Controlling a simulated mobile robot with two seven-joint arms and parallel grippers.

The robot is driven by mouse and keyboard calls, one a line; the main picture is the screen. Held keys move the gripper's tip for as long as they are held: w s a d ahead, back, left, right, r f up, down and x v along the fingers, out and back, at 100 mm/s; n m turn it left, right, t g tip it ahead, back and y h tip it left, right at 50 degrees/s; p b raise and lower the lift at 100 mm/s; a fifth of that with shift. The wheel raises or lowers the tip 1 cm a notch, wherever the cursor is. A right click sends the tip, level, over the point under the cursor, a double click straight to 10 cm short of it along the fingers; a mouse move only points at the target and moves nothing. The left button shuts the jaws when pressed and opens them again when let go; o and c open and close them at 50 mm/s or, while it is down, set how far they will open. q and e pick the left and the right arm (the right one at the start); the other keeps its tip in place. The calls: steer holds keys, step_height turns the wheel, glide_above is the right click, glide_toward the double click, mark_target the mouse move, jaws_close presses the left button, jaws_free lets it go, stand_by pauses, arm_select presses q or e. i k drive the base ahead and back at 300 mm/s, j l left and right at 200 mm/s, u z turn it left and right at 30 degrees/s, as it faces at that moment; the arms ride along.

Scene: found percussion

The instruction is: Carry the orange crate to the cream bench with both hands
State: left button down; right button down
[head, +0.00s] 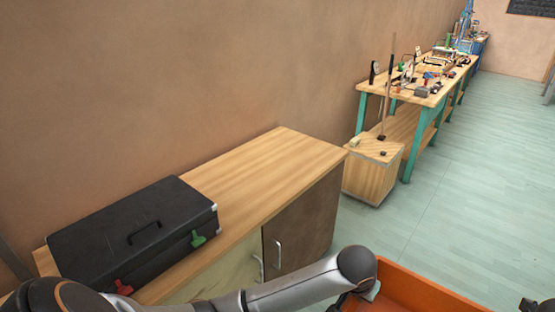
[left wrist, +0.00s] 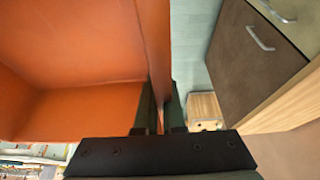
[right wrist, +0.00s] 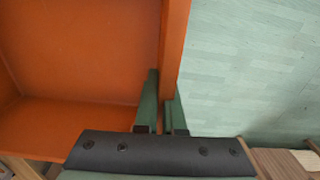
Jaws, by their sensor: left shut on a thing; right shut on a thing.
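The orange crate (head: 435,285) shows only in part at the bottom right of the head view, held in front of me. Its wall and inside fill the left of the left wrist view (left wrist: 80,45) and of the right wrist view (right wrist: 85,60). My left gripper (left wrist: 162,100) is shut on one wall of the crate, a finger on each side. My right gripper (right wrist: 161,98) is likewise shut on a crate wall. The visible parts of the crate's inside look bare. No bench that is clearly cream shows in these views.
A wood-topped cabinet (head: 250,165) with a cream and a brown door stands along the wall, a black case (head: 140,235) on it. Beyond are a wooden box (head: 370,180) and a teal-legged workbench (head: 408,95) with tools. Green floor (head: 480,170) is clear at right.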

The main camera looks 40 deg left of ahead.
mark_target(279, 168)
steer(key=i, duration=1.5)
steer(key=i+u, duration=0.45)
steer(key=i, duration=0.2)
steer(key=i+u, duration=0.2)
steer(key=u, duration=0.15)
steer(key=i+u, duration=0.35)
steer(key=i+j+u, duration=0.1)
steer(key=u, duration=0.4)
steer(key=i+u, duration=0.3)
steer(key=u, duration=0.15)
steer(key=i+u, duration=0.2)
steer(key=u, duration=0.6)
